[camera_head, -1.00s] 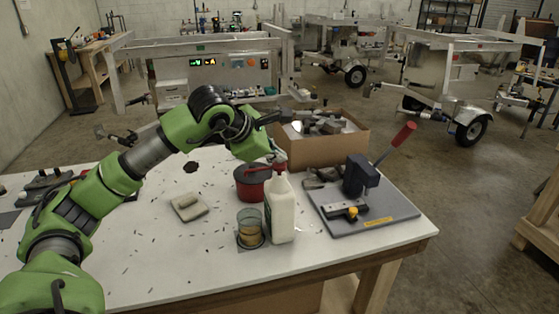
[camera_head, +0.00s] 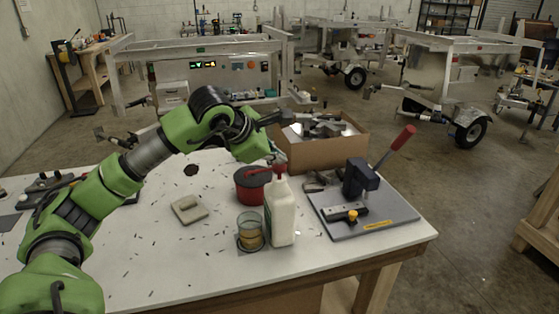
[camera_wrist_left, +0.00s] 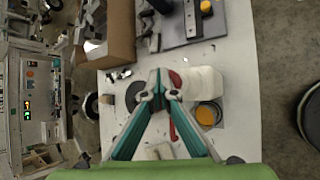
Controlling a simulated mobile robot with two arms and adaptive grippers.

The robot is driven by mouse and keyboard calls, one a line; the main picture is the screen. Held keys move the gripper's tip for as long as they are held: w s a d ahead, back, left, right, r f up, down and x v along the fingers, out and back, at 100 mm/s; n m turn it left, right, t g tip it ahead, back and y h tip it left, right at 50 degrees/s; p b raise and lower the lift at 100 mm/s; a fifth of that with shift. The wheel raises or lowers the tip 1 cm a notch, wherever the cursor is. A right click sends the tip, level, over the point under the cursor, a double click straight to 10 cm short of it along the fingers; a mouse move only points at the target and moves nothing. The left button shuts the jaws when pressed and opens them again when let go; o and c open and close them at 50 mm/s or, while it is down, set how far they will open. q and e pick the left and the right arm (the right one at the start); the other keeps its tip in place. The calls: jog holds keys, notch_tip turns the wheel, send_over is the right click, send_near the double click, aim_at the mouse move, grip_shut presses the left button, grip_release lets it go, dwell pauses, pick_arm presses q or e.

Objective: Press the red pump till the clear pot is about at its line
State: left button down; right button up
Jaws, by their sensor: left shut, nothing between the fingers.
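The white bottle (camera_head: 282,214) stands upright near the front of the table, with the red pump (camera_head: 280,170) on top and its spout pointing left. The clear pot (camera_head: 250,226) stands just left of the bottle on a small dark base, with amber liquid in its lower part. Its line cannot be made out. My left gripper (camera_head: 276,158) is shut and empty, right at the top of the pump; whether it touches cannot be told. In the left wrist view the closed fingertips (camera_wrist_left: 159,90) are beside the red pump (camera_wrist_left: 175,79), with the pot (camera_wrist_left: 208,114) to the right. My right gripper is not seen.
A red tub with a dark lid (camera_head: 252,184) stands behind the pot. A cardboard box (camera_head: 325,149) is behind the bottle. A grey plate with a red-handled lever press (camera_head: 362,192) lies to the right. A beige block (camera_head: 189,209) lies left; the front left table is mostly clear.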

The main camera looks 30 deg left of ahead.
pick_arm(q)
jog(key=shift+r+p, duration=0.4)
jog(key=shift+r, duration=0.35)
jog(key=shift+a+r, duration=0.1)
jog(key=shift+r, duration=0.15)
notch_tip(320, 180, up, 5)
jog(key=p, duration=0.4)
jog(key=shift+f, duration=0.15)
